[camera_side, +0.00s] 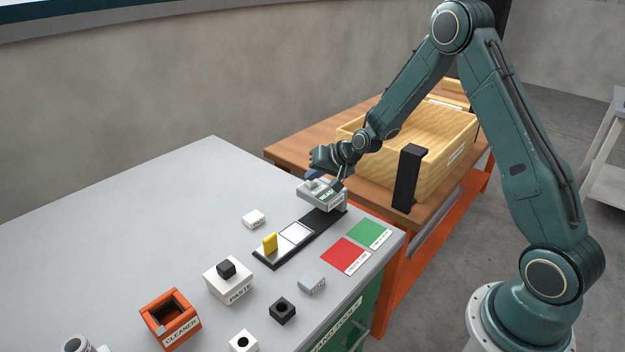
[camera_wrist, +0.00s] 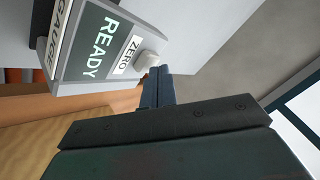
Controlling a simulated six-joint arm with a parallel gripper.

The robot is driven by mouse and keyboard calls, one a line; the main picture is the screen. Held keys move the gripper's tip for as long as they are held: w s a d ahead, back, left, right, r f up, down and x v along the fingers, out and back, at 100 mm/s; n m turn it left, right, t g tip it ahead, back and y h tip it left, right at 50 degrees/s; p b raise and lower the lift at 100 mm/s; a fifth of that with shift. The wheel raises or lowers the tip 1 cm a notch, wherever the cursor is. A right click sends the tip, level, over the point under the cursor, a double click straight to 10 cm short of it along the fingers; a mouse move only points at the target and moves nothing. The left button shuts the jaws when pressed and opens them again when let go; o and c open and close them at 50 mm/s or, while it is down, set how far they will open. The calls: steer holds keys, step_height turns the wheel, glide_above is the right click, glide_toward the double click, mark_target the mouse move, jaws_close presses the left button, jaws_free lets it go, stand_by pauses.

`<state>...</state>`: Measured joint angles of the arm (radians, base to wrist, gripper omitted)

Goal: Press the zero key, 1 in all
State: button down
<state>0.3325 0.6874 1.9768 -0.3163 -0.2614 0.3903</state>
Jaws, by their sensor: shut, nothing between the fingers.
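The grey gauge (camera_side: 322,197) stands at the far end of a black strip on the table in the side view. In the wrist view the gauge (camera_wrist: 70,75) fills the upper left, and its dark display reads READY. The zero key (camera_wrist: 148,59) is a small pale raised button beside the ZERO label. My gripper (camera_wrist: 159,72) is shut and empty, with its fingertips right by the key. I cannot tell whether they touch it. In the side view my gripper (camera_side: 313,175) is just over the gauge and partly hides its top.
A black upright post (camera_side: 409,178) and a wooden crate (camera_side: 455,150) stand on the brown bench right of the gauge. Red (camera_side: 345,256) and green (camera_side: 369,234) pads lie nearer. A yellow piece (camera_side: 270,243) stands on the strip. Open table lies left.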

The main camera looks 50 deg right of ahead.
mark_target(314, 183)
steer(key=shift+r, duration=0.8)
steer(key=shift+r, duration=2.5)
